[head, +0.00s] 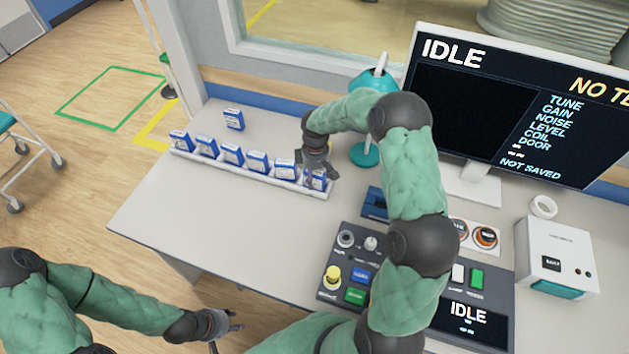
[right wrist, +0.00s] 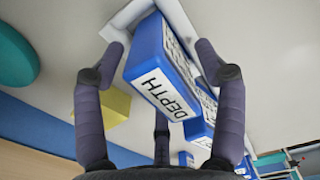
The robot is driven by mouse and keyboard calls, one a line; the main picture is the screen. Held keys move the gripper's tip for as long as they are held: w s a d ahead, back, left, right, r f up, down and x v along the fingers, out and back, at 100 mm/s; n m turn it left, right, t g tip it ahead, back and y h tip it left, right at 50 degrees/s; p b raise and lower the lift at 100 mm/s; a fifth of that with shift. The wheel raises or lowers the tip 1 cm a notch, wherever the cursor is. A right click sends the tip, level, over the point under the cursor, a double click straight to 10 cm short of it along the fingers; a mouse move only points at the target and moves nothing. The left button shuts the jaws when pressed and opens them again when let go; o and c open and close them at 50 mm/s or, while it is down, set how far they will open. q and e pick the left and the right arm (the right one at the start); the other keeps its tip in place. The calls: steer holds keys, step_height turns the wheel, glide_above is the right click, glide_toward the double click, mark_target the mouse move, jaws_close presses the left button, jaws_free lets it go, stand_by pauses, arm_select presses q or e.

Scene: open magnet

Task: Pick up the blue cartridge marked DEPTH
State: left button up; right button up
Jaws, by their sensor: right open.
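The blue cartridge marked DEPTH (right wrist: 160,72) fills the middle of the right wrist view, its white label readable. It stands at the right end of the white rack (head: 236,171), and in the head view the cartridge (head: 318,183) is partly hidden by my right gripper. My right gripper (head: 318,172) is open, with its fingers on either side of the cartridge; contact cannot be told. Its fingers also show in the right wrist view (right wrist: 165,62). My left gripper (head: 228,338) is empty and looks open, low in front of the table, away from the rack.
Several similar blue cartridges (head: 231,155) stand in the rack to the left, and one loose cartridge (head: 234,119) is behind it. A teal stand (head: 365,154), a monitor (head: 470,110) and a control panel (head: 350,268) are to the right. The table's front left is clear.

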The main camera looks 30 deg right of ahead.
steer(key=shift+r, duration=0.1)
steer(key=c, duration=1.3)
steer(key=shift+r, duration=0.1)
